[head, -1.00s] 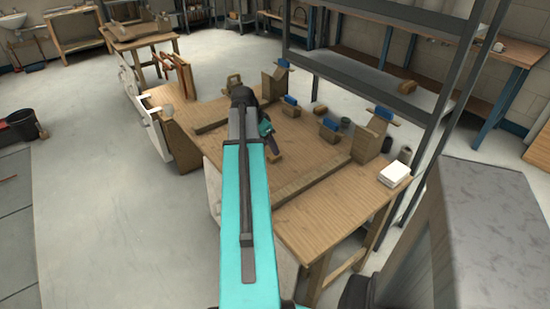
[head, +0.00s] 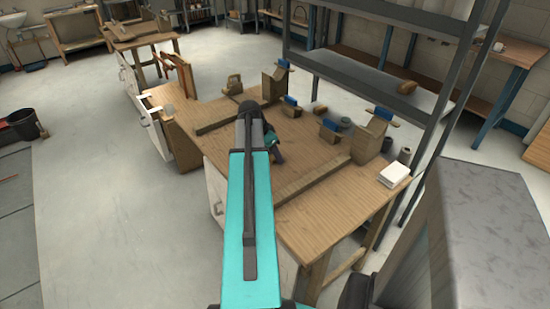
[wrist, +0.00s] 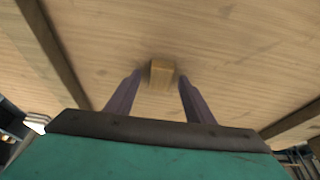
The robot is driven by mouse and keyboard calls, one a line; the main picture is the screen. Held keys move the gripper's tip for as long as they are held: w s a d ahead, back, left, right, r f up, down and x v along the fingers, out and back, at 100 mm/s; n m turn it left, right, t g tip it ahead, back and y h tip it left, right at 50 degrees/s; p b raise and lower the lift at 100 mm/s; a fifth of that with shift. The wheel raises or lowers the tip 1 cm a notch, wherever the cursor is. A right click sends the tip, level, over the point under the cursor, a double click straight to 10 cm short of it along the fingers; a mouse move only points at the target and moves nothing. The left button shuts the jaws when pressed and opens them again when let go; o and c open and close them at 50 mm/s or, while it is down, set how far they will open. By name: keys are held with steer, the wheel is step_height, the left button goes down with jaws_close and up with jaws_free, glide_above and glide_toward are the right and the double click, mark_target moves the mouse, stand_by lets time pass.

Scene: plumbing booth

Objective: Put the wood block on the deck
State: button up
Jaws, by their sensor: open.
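The small wood block (wrist: 162,75) lies on the wooden bench top (head: 355,215), in the wrist view. My gripper (wrist: 160,77) is open, its two purple fingers pointing at the block, one tip to either side of it in the picture. A gap shows on each side, so no finger seems to touch it. I cannot tell how high the tips are above the bench. In the head view my gripper (head: 276,153) is low over the bench, and my arm hides the block. I cannot tell which surface is the deck.
Wooden rails (head: 312,181) run along the bench on both sides of my gripper. Wooden stands with blue parts (head: 376,128), cans (head: 404,156) and a white stack (head: 394,174) stand along the right. A grey metal shelf (head: 385,77) rises behind. The near bench end is clear.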

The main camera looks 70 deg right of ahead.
stand_by(0.5)
steer(key=c, duration=1.2)
steer(key=shift+r, duration=0.1)
